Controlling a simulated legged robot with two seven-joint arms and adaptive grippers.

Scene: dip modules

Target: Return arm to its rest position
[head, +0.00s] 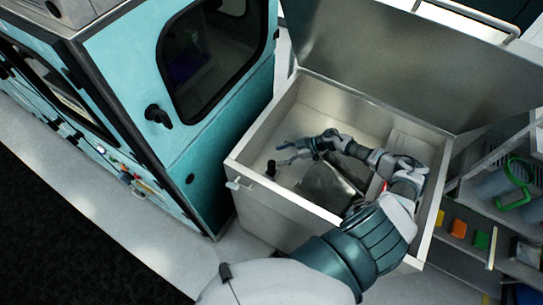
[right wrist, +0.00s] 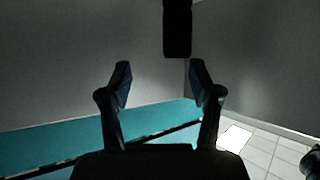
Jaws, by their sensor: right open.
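My right arm (head: 365,225) comes in from the bottom and bends over an open light-grey bin (head: 285,205). My right gripper (head: 287,153) points left, over the inside of the bin near its left side. In the right wrist view the two fingers of my right gripper (right wrist: 161,85) stand wide apart with nothing between them. A small black object (head: 270,168) shows just below the fingertips in the head view; I cannot tell whether it touches them. My left gripper is not in view.
The bin's large lid (head: 410,60) stands raised behind the arm. A shiny metallic surface (head: 328,187) shows inside the bin. A teal cabinet (head: 190,130) with a dark window stands close on the left. Shelves with a green-handled container (head: 515,180) are on the right.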

